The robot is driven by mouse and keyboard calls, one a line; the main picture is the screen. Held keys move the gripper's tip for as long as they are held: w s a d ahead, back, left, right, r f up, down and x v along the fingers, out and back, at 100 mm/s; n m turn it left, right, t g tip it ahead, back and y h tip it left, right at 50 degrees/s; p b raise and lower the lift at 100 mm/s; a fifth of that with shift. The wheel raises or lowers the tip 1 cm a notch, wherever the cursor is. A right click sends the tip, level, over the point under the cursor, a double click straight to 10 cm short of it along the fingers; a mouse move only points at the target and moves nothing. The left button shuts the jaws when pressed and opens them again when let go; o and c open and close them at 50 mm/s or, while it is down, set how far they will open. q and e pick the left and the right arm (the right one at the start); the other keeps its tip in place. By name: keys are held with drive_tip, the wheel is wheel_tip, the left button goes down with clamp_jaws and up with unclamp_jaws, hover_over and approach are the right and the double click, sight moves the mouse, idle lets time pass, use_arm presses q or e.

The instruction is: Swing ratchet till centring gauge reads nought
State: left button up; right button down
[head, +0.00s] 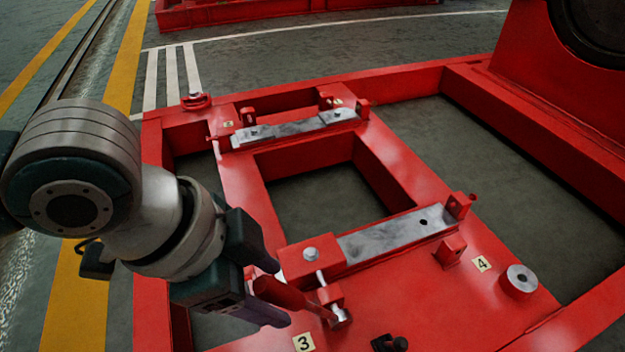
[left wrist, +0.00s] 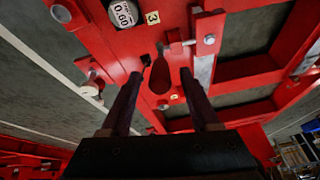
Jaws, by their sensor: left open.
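My left gripper (head: 266,294) is low at the left of the red frame, its dark fingers apart. A red tapered handle (head: 292,297), which looks like the ratchet, lies at the fingers and runs to a silver bolt end (head: 341,317) by the label 3. In the left wrist view the fingers (left wrist: 162,74) stand apart with the red handle (left wrist: 161,88) between them; I cannot tell whether they touch it. The round white gauge (left wrist: 122,13) shows 0.60 beside the label 3. The gauge does not show in the head view.
The red frame (head: 410,270) carries silver pads (head: 390,238) with upright red lugs, and a silver boss (head: 520,280) stands by the label 4. A black fitting (head: 389,343) is at the bottom edge. The floor left of the frame is clear.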

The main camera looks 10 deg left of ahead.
sight(312, 307)
use_arm(q)
drive_tip(key=shift+b+x, duration=0.6)
drive_tip(key=shift+x, duration=0.65)
clamp_jaws()
idle(0.5)
